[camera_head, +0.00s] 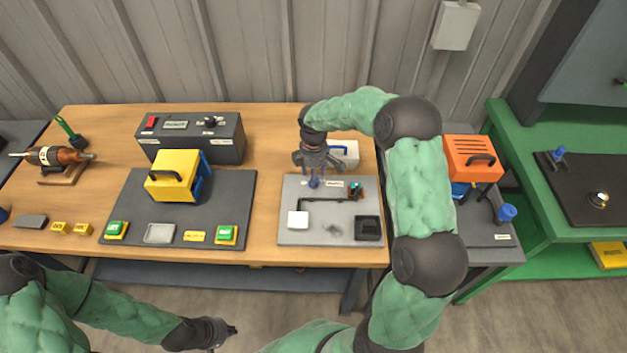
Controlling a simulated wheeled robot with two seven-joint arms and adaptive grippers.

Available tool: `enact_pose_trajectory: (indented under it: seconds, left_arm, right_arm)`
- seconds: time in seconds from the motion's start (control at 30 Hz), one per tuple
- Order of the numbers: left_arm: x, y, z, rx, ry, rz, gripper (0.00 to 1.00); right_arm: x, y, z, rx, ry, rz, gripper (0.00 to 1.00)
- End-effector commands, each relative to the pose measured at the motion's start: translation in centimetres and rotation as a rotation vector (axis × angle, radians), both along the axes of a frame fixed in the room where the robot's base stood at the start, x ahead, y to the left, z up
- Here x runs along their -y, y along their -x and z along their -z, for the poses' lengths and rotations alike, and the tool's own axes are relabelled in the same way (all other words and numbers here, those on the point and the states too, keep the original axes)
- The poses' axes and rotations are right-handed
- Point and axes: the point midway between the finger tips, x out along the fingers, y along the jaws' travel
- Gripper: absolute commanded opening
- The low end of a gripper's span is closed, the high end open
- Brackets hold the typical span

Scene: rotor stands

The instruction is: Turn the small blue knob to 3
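A small blue knob (313,182) stands at the upper left of a light grey panel (296,239) on the wooden table. My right gripper (314,174) is directly above it, pointing down, and hides its top. I cannot tell whether the fingers touch or grip the knob. Any scale or numbers around it are hidden or too small to read. My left gripper (231,329) is low in front of the table, away from everything, and holds nothing visible. Its fingers are too small and edge-on to tell whether they are open.
The grey panel also bears a white block (298,220), a black square socket (368,228) and a teal-topped part (355,189). A yellow-and-blue box (174,176) stands on a dark mat (130,204) to the left. A dark control box (222,148) is behind it.

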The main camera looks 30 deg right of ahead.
Motion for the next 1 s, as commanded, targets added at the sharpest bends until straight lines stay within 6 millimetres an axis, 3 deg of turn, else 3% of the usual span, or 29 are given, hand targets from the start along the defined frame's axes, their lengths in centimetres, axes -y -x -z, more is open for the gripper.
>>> enact_pose_trajectory:
  seconds: [0.2,0.57,0.77,1.0]
  left_arm:
    - [0.0,0.0,0.6,0.0,0.0,0.0,0.0]
    - [0.0,0.0,0.6,0.0,0.0,0.0,0.0]
    - [0.0,0.0,0.6,0.0,0.0,0.0,0.0]
    - [0.0,0.0,0.6,0.0,0.0,0.0,0.0]
  right_arm:
    - [0.0,0.0,2.2,-0.001,0.001,-0.001,0.55]
    - [0.0,0.0,2.5,0.0,0.0,0.0,0.55]
    - [0.0,0.0,2.5,0.0,0.0,0.0,0.0]
    - [0.0,0.0,2.5,0.0,0.0,0.007,0.0]
